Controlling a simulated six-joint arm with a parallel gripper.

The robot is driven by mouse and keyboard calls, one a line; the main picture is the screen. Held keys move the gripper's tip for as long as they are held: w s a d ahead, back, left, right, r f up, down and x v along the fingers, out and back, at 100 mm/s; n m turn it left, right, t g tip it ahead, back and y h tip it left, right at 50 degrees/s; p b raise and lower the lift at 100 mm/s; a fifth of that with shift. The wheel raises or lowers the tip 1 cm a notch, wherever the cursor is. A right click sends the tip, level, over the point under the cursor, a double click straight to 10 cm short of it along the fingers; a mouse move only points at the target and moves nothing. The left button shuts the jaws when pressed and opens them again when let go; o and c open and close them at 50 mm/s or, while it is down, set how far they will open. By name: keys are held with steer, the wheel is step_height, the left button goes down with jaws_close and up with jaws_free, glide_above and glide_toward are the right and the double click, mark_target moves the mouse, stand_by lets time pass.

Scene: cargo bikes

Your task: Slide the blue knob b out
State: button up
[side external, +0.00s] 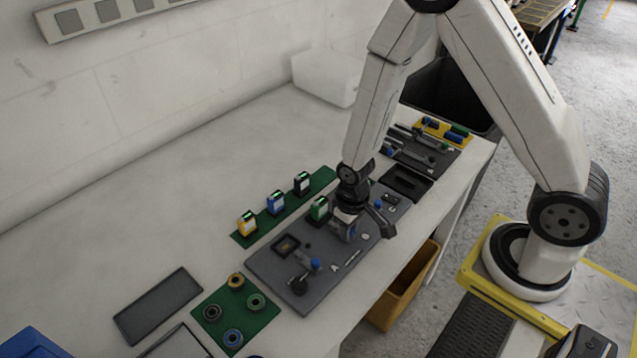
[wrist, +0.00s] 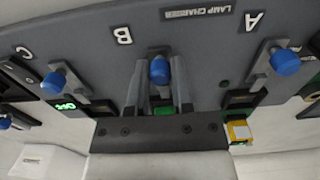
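Blue knob b (wrist: 160,70) sits on the dark grey lamp charger board (wrist: 205,45), by the letter B, in the middle of the wrist view. My gripper (wrist: 160,78) is open, with one finger on each side of this knob. Narrow gaps seem to show between knob and fingers; I cannot tell if either touches. In the side external view my gripper (side external: 350,228) points down over the middle of the board (side external: 270,270) and largely hides knob b.
Knob A (wrist: 285,62) and knob C (wrist: 53,83) flank it. A green lit display (wrist: 66,106) is beside C. Coloured lamp units (side external: 276,203) stand on a green strip behind the board. A green ring mat (side external: 207,300) lies front left.

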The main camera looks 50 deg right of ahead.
steer(key=shift+o, duration=1.4)
steer(key=shift+r, duration=2.25)
steer(key=shift+r, duration=0.15)
steer(key=shift+r, duration=1.35)
steer(key=shift+r, duration=0.1)
